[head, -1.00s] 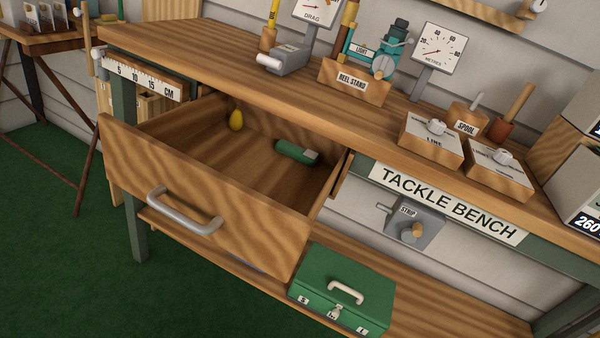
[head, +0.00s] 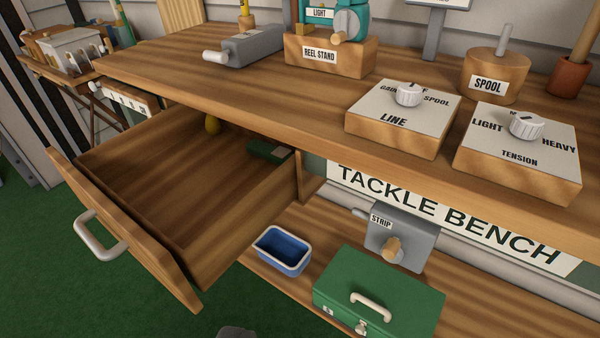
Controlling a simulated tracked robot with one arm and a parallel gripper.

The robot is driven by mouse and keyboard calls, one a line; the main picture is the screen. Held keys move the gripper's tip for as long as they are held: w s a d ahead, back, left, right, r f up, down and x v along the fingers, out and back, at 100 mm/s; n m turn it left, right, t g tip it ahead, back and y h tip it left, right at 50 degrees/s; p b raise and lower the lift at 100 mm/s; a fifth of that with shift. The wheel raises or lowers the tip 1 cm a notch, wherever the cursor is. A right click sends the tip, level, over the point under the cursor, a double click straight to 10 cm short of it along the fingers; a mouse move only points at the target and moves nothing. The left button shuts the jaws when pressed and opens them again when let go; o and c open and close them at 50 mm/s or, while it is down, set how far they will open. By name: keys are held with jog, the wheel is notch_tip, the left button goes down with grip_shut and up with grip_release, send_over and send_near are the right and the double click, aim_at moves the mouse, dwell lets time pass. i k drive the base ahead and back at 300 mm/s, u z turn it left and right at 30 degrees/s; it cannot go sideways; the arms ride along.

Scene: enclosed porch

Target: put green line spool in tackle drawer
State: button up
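The tackle drawer (head: 224,236) is pulled open at the left below the bench top. No green line spool shows clearly elsewhere. A wooden block labelled SPOOL (head: 491,84) has a bare grey peg on top. My gripper's fingers do not show. A small dark grey shape at the bottom edge is too cut off to identify.
LINE (head: 392,123) and TENSION (head: 519,160) dial blocks stand on the bench, with the reel stand (head: 322,54) behind. Below are a blue open bin (head: 283,252), a green box (head: 375,297) and the STRIP device (head: 405,240). The drawer's front floor is clear.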

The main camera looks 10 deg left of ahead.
aim_at(175, 174)
jog(key=z, duration=0.25)
jog(key=i, duration=1)
jog(key=u, duration=0.05)
